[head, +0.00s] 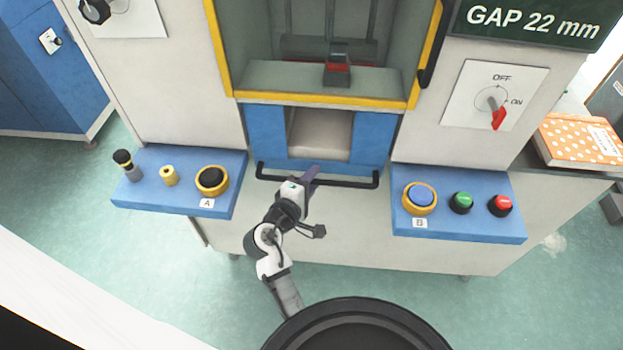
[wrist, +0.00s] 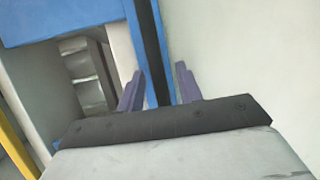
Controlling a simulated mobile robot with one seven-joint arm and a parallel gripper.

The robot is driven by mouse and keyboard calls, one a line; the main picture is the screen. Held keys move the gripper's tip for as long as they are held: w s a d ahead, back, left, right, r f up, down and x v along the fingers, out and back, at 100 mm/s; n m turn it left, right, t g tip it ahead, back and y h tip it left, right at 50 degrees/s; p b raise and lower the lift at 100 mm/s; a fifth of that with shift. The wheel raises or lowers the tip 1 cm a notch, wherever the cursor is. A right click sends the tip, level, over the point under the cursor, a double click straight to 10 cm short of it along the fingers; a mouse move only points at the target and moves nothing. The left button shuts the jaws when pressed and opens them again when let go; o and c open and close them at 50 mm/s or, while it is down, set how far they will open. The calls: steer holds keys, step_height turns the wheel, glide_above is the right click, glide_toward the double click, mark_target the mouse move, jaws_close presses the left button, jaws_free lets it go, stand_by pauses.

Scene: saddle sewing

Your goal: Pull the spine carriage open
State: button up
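The spine carriage (head: 265,130) has a blue front with a pale recess in its middle, low in the machine. A black bar handle (head: 350,184) runs across below its front. In the head view my gripper (head: 312,172) is at the middle of this handle, its purple fingers partly hidden behind its own body. In the wrist view the handle (wrist: 152,50) runs as a dark bar between the spread fingertips (wrist: 159,72), with a visible gap to the right finger. My gripper is open. I cannot tell whether the left finger touches the bar.
A left blue console (head: 140,196) with a black button and a right blue console (head: 480,227) with several buttons jut out on either side. A yellow-edged guard frame (head: 320,98) is above the carriage. Floor in front is partly clear.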

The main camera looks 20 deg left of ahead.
jaws_close()
steer(key=shift+s, duration=0.1)
stand_by(0.4)
